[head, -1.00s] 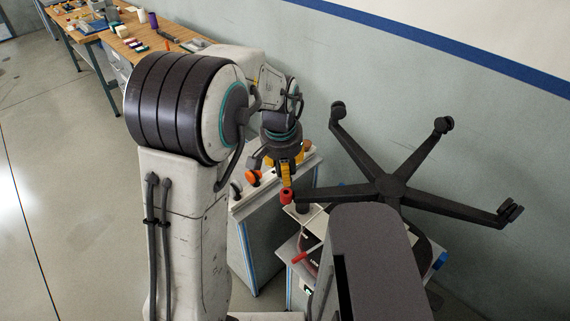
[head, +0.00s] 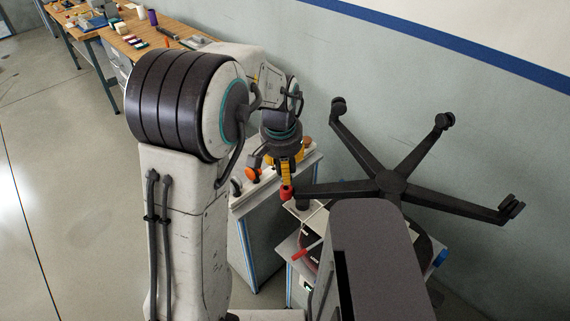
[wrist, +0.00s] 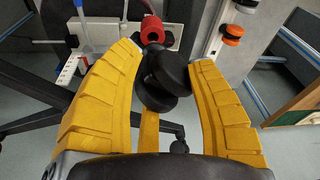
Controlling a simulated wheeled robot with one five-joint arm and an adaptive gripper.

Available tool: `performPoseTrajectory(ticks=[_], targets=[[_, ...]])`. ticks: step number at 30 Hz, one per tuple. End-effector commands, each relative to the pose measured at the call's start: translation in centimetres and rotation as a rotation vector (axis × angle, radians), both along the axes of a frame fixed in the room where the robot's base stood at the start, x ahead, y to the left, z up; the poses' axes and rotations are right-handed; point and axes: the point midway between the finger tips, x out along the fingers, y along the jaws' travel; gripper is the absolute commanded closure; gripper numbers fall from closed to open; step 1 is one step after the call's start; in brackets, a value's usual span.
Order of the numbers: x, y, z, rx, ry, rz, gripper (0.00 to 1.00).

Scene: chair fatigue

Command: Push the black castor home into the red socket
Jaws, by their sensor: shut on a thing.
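The castor's twin wheels show between the fingers in the wrist view. The red socket (wrist: 152,29) is just beyond the castor, with its round end facing it. In the head view the red socket (head: 286,193) is at the near end of a black chair-base leg, directly below my gripper (head: 286,181). The castor is mostly hidden by the fingers in the head view. Castor and socket look very close. I cannot tell how deep the stem sits.
The black five-legged chair base (head: 388,184) rests on a stand, its other legs spreading right and toward the wall. A narrow cabinet (head: 262,240) with orange and black knobs (wrist: 231,32) stands beside it. A wooden bench (head: 150,45) is far left. The left floor is clear.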

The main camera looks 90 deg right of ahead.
Motion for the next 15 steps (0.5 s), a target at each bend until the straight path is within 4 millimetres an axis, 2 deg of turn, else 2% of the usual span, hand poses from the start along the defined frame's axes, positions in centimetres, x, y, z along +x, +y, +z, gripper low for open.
performPoseTrajectory(ticks=[15], targets=[[-0.01, -0.02, -0.42, -0.001, 0.0, 0.0, 0.77]])
